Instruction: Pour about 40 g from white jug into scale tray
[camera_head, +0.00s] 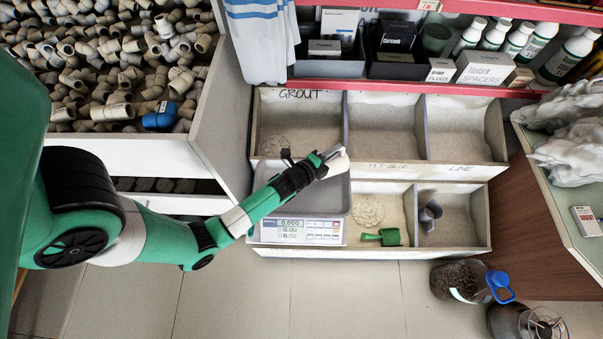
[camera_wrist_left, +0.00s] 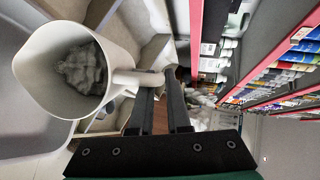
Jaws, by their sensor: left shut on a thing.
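The white jug (camera_head: 339,165) is at the end of my left arm in the head view, above the scale tray. In the left wrist view the jug (camera_wrist_left: 118,40) shows its open mouth, with grey lumpy material (camera_wrist_left: 82,68) inside. My left gripper (camera_head: 319,160) is shut on the jug's handle; its fingers (camera_wrist_left: 160,88) meet the handle in the wrist view. The grey scale tray (camera_head: 328,200) lies under the jug, partly hidden by my arm; its visible part looks bare. The scale's display (camera_head: 290,230) appears to read 0.000. My right gripper is not in view.
Open bins (camera_head: 380,128) of pale powder stand behind the scale, one marked GROUT. A green scoop (camera_head: 382,237) and a grey metal scoop (camera_head: 430,213) lie in bins to the right. A bin of pipe fittings (camera_head: 120,60) is left; shelves with bottles (camera_head: 491,38) are above.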

